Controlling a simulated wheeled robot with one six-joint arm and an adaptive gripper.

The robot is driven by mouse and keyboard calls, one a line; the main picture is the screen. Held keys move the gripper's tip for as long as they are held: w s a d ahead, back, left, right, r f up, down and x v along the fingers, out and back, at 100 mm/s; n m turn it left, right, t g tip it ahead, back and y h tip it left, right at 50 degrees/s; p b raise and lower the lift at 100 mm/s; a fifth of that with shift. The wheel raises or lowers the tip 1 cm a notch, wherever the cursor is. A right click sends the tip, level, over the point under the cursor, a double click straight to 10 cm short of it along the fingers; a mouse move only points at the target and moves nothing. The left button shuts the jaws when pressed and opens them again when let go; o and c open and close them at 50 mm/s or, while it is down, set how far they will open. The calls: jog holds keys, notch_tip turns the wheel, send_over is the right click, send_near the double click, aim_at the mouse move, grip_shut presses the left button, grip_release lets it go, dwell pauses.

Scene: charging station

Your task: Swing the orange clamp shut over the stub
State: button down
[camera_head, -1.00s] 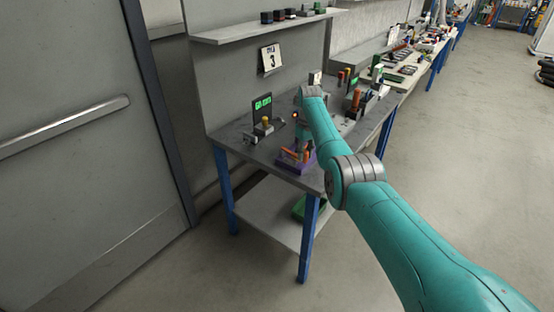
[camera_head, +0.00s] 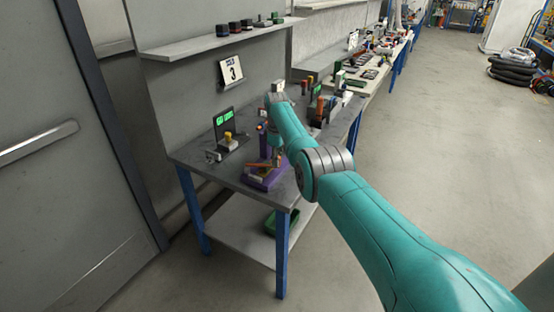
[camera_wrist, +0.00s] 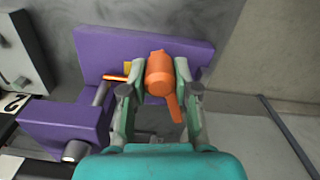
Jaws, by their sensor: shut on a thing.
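The orange clamp (camera_wrist: 160,75) shows in the wrist view as a thick rounded orange body with a short narrow orange part angling down to the right. My gripper (camera_wrist: 158,66) has its two pale green fingers on either side of it, shut on it. The clamp sits against a purple fixture (camera_wrist: 95,42), which has a purple block (camera_wrist: 65,122) at the left with a grey metal cylinder (camera_wrist: 75,151) at its front. A thin orange-tipped bar and a yellow bit show left of the clamp. I cannot make out the stub clearly. In the head view the purple fixture (camera_head: 257,182) stands on the table's front part.
The grey table (camera_head: 200,155) has blue legs. A green-lit display (camera_head: 224,119) stands at its left and tools at its back right. A shelf (camera_head: 190,48) hangs above. A door (camera_head: 50,200) is at left; open floor (camera_head: 440,170) lies right.

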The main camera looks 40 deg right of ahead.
jog(key=shift+w, duration=0.1)
dwell(0.3)
jog(key=c, duration=0.9)
grip_release()
jog(key=shift+o, duration=0.2)
notch_tip(320, 180, up, 12)
